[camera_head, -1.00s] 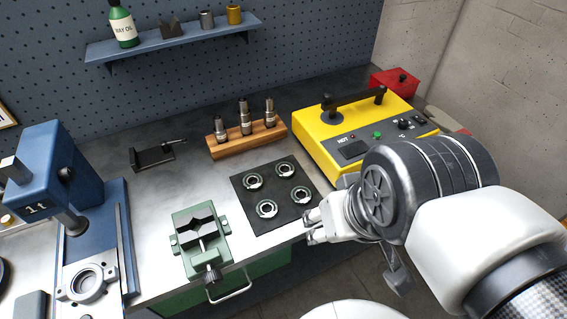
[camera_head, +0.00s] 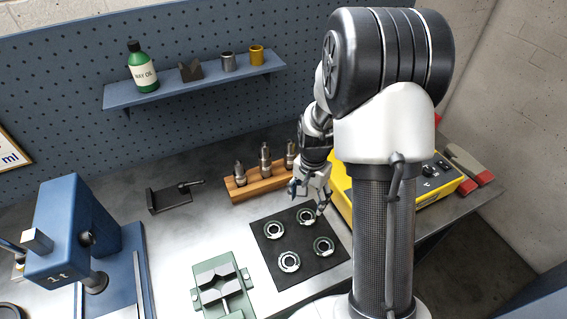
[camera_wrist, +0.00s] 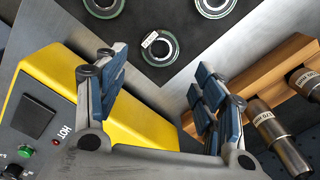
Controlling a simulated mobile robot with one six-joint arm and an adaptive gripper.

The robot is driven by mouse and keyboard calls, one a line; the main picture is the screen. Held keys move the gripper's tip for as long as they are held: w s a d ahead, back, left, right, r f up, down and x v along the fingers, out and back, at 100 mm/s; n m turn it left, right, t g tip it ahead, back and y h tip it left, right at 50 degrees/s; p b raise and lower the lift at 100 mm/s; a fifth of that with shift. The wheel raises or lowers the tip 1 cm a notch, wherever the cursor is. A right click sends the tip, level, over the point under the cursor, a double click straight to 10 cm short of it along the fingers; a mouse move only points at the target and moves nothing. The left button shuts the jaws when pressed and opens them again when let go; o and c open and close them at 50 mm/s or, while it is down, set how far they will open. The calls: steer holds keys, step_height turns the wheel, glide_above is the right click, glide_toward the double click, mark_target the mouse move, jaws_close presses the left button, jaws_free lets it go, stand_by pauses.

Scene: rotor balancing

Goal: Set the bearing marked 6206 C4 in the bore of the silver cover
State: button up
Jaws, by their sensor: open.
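Several ring bearings lie flat on the black mat (camera_head: 262,248): far left (camera_head: 273,230), far right (camera_head: 306,217), near left (camera_head: 289,261) and near right (camera_head: 323,246). My gripper (camera_head: 306,200) is open and empty above the mat's far edge, fingers pointing down. In the wrist view, the bearing at the mat's corner (camera_wrist: 174,49) shows ahead between the open fingers (camera_wrist: 160,80), apart from them. A small white tag on it is too small to read, so I cannot tell which bearing is 6206 C4. The silver cover is not in view now.
The yellow heater (camera_wrist: 140,125) stands right of the mat. The wooden rack (camera_head: 262,186) with metal tools stands behind it. The green vise (camera_head: 222,290) is at the front left, the blue press (camera_head: 70,235) farther left. A shelf (camera_head: 200,82) hangs above.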

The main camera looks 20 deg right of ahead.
mark_target(306, 219)
step_height(306, 219, down, 2)
steer(key=shift+w+f+b, duration=0.1)
steer(key=shift+f+b, duration=0.1)
steer(key=shift+b, duration=0.3)
step_height(306, 219, down, 7)
steer(key=b, duration=0.5)
steer(key=shift+r, duration=0.1)
steer(key=shift+c, duration=0.3)
steer(key=c, duration=0.8)
steer(key=shift+o, duration=0.2)
steer(key=shift+r+p, duration=2.35)
steer(key=shift+r, duration=0.75)
